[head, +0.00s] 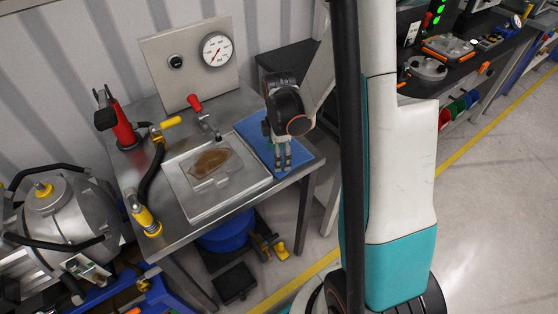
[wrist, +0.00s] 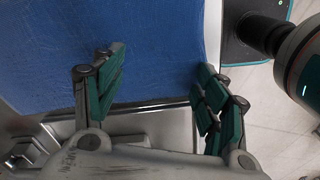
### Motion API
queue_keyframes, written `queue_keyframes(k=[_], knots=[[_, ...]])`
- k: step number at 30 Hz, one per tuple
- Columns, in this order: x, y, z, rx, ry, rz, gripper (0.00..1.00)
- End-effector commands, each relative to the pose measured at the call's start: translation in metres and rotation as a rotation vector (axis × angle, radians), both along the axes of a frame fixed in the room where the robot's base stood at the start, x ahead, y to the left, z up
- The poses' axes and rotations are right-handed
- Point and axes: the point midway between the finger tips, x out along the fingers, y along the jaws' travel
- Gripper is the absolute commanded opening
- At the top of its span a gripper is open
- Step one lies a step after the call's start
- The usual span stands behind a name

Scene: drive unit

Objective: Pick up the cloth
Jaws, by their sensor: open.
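The blue cloth (head: 304,150) lies flat on the right part of the metal bench in the head view. It fills much of the upper wrist view (wrist: 150,40) as a plain blue surface. My gripper (head: 283,166) hangs fingers-down over the cloth, and its body hides part of it. In the wrist view my gripper (wrist: 162,82) has its two fingers wide apart, with blue between them and nothing held. I cannot tell whether the fingertips touch the cloth.
A shallow metal tray (head: 189,207) with a brown patch (head: 212,160) sits left of the cloth. A panel with a gauge (head: 217,50) stands behind. A red-handled fitting (head: 122,120) and yellow-ended hose (head: 147,220) are at the left. A blue bin (head: 225,237) is under the bench.

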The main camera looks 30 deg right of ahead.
Motion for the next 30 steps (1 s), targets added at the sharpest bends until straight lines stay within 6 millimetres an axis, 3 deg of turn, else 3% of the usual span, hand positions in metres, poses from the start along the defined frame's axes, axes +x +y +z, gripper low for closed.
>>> queue_keyframes(k=[10, 19, 30], knots=[[0.0000, 0.0000, -0.0076, 0.000, 0.000, 0.000, 0.66], [-0.0001, 0.0000, -0.0065, 0.000, 0.000, 0.000, 0.34], [-0.0003, 0.0001, -0.0026, 0.000, 0.000, 0.000, 0.30]])
